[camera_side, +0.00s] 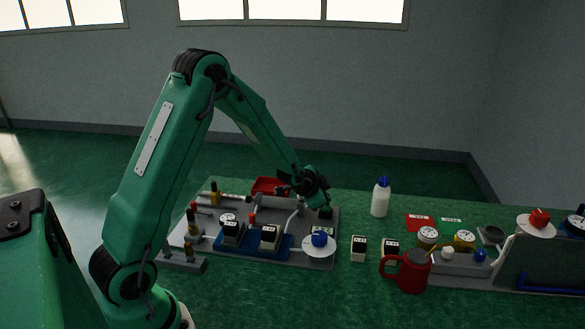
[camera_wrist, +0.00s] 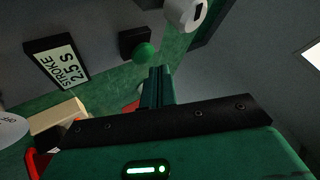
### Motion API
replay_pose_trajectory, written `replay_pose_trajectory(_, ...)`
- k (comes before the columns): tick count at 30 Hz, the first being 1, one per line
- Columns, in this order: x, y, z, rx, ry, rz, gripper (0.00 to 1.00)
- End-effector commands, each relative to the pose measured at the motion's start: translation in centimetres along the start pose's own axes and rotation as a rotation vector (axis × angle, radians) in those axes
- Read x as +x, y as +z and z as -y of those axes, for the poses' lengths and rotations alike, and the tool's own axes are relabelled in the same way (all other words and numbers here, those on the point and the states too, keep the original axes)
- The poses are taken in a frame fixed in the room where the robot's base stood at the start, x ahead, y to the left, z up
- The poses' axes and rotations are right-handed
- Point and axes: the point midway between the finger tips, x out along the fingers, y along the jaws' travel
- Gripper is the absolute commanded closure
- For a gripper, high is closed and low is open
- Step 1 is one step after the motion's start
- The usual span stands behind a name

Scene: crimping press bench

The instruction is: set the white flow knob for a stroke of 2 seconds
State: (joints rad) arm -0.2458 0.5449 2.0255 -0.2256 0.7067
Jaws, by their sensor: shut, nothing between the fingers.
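In the wrist view a white round knob (camera_wrist: 184,12) with a dark mark shows at the top edge, partly cut off. It looks like the flow knob; I cannot read its setting. In the side view my gripper (camera_side: 322,205) is low over the back right of the grey press plate (camera_side: 318,262). The flow knob cannot be made out near it there.
A green ball-topped button (camera_wrist: 144,52) is close beyond my fingers. In the side view a blue knob on a white disc (camera_side: 320,240) stands in front. A white bottle (camera_side: 381,199) and a red mug (camera_side: 408,272) stand to the right, with gauges beyond.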

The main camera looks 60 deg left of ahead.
Motion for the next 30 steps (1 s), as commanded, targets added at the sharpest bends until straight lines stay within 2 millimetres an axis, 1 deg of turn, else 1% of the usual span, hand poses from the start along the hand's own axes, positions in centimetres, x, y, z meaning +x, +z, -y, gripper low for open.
replay_pose_trajectory(15,0.03,0.03,-0.01,0.0,0.0,0.0,1.0)
replay_pose_trajectory(30,0.62,0.66,-0.21,0.0,-0.002,0.003,1.0)
